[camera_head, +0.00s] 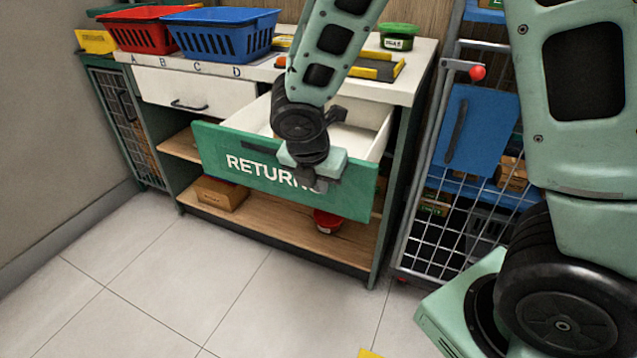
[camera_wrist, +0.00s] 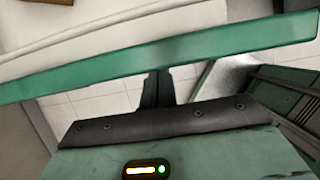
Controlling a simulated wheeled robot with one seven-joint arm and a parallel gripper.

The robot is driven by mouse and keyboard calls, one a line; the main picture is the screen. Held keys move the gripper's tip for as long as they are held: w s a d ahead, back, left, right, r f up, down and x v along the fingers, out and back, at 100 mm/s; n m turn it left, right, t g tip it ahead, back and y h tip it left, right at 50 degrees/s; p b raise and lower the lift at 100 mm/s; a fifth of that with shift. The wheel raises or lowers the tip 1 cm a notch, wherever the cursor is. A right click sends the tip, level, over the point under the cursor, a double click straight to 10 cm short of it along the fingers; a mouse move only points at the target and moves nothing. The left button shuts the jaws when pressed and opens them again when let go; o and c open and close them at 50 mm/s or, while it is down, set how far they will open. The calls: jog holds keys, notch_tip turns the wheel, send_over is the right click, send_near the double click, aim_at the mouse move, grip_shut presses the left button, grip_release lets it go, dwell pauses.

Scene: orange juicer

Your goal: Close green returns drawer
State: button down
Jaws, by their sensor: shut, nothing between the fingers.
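The green drawer (camera_head: 225,152) marked "RETURNS" is pulled well out of the bench, and its white inside shows from above. My gripper (camera_head: 320,184) is shut and empty at the front face of the drawer, over the last letters of the label. In the wrist view the green drawer front (camera_wrist: 230,45) crosses the picture as a slanted band. The closed fingers (camera_wrist: 156,78) reach up to its lower edge there. I cannot tell whether they touch it. My arm hides part of the drawer's inside.
A white drawer (camera_head: 180,92) to the left is closed. Red (camera_head: 135,35) and blue (camera_head: 225,38) baskets stand on the bench top (camera_head: 405,90). A cardboard box (camera_head: 220,193) and a red bowl (camera_head: 327,222) are on the lower shelf. A wire cage stands right. The tiled floor in front is mostly clear.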

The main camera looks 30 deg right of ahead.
jog(key=w+d+p, duration=0.5)
jog(key=d, duration=0.2)
jog(key=w+d+p, duration=0.5)
jog(key=d, duration=0.2)
jog(key=w+d+p, duration=0.5)
jog(key=w+d, duration=0.1)
jog(key=d, duration=0.2)
jog(key=shift+d+r, duration=0.1)
jog(key=shift+w+d, duration=0.1)
